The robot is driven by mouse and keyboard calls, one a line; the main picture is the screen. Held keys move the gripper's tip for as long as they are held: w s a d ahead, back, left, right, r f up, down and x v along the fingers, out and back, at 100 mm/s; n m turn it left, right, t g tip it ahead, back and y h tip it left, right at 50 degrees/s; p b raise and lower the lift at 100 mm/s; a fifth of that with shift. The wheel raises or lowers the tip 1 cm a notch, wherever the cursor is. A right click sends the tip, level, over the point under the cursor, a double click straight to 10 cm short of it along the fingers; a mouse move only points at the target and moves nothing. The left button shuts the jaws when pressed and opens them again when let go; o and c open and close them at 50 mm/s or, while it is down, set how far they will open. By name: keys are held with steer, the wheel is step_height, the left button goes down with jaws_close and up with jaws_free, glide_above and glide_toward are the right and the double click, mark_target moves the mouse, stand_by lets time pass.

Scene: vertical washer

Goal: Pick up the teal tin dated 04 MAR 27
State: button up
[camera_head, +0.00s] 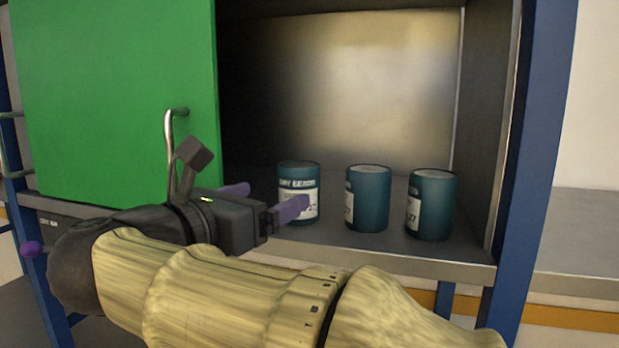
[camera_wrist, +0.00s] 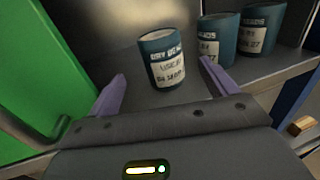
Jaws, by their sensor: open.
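Three teal tins with white labels stand upright in a row on the cabinet shelf. The left tin (camera_head: 298,180) also shows in the wrist view (camera_wrist: 161,42), its label facing me with a "USE BY" line whose date is too blurred to read surely. The middle tin (camera_head: 370,200), also in the wrist view (camera_wrist: 228,37), has a partly hidden label ending in "27". The right tin (camera_head: 437,205), also in the wrist view (camera_wrist: 263,25), shows "27" too. My gripper (camera_head: 275,196) is open and empty; in the wrist view its purple fingers (camera_wrist: 162,73) point toward the left tin, which appears between them.
A green door (camera_head: 115,90) with a metal handle (camera_head: 170,140) stands to the left of the opening. The shelf's front edge (camera_head: 400,258) runs below the tins. A blue post (camera_head: 535,150) bounds the right side. Clear shelf lies behind the tins.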

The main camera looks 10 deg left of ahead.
mark_target(285, 189)
steer(key=p+x, duration=0.2)
steer(key=x, duration=0.2)
steer(key=shift+w+d+r, duration=0.1)
steer(key=shift+w+r, duration=0.05)
steer(key=shift+r, duration=0.05)
steer(key=shift+w+f, duration=0.25)
steer(key=shift+w, duration=0.1)
steer(key=shift+w+d+r+p, duration=0.4)
steer(key=shift+w+p, duration=0.2)
steer(key=shift+p, duration=0.5)
steer(key=shift+p+x, duration=0.75)
steer(key=shift+p, duration=0.1)
steer(key=shift+p+x, duration=0.65)
steer(key=shift+x, duration=0.25)
steer(key=shift+w+d+f, duration=0.1)
steer(key=shift+w, duration=0.2)
